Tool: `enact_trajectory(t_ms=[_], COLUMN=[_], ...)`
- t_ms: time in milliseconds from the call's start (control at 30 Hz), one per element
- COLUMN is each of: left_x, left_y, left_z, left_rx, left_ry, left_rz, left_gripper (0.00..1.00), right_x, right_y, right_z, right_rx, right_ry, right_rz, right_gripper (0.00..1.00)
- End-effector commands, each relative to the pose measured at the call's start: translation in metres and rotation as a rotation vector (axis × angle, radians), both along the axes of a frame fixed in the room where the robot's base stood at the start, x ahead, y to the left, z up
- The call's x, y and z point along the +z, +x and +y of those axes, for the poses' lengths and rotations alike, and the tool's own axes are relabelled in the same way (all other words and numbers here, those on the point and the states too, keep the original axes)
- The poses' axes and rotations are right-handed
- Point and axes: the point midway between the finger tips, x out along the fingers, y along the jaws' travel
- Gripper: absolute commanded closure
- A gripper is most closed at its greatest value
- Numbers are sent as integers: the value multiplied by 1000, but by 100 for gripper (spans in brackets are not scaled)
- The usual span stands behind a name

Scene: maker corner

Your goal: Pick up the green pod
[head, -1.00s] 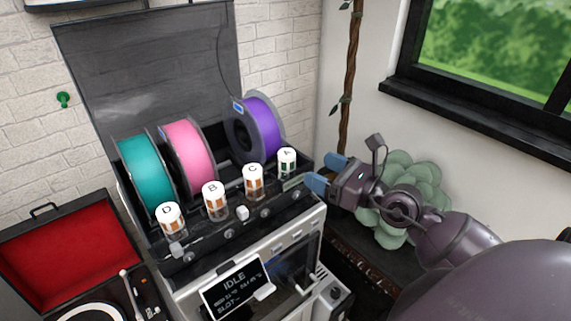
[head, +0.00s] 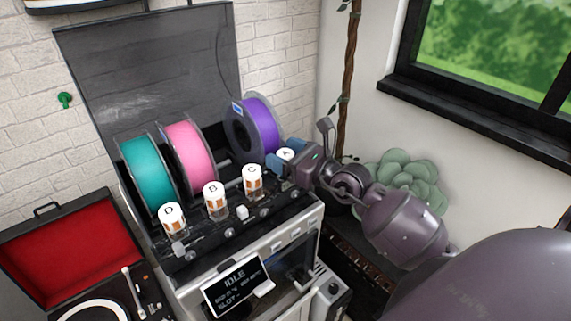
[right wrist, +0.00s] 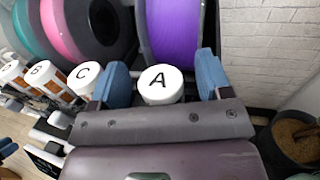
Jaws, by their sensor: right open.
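The green pod is the jar with a white lid marked A (head: 286,153), at the right end of the row on the machine's front ledge. In the right wrist view its lid (right wrist: 160,85) shows between the fingers; its green-marked body is hidden now. My right gripper (head: 284,156) is open, with one blue finger on each side of the pod. In the right wrist view small gaps seem to show beside the lid between the fingers (right wrist: 161,72); contact cannot be told.
Orange-marked pods C (head: 252,182), B (head: 215,200) and D (head: 173,218) stand to the left in the same row. Teal (head: 147,172), pink (head: 190,155) and purple (head: 258,125) spools stand behind. A raised dark lid (head: 150,70) rises at the back.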

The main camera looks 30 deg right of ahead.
Motion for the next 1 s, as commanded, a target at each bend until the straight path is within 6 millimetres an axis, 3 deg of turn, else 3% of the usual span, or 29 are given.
enact_trajectory(t_ms=[233,600,867,1000], left_x=[0,-2,-2,2], left_y=[0,-5,-4,-3], left_z=[0,1,1,1], left_rx=[0,2,2,2], left_ry=[0,0,0,0], left_rz=[1,9,9,6], left_gripper=[57,57,57,57], right_x=[0,0,2,16], right_y=[1,1,1,1], right_z=[0,0,0,1], right_rx=[0,0,0,0], right_ry=[0,0,0,1], right_rz=[1,0,-1,-3], right_gripper=[30,83,83,83])
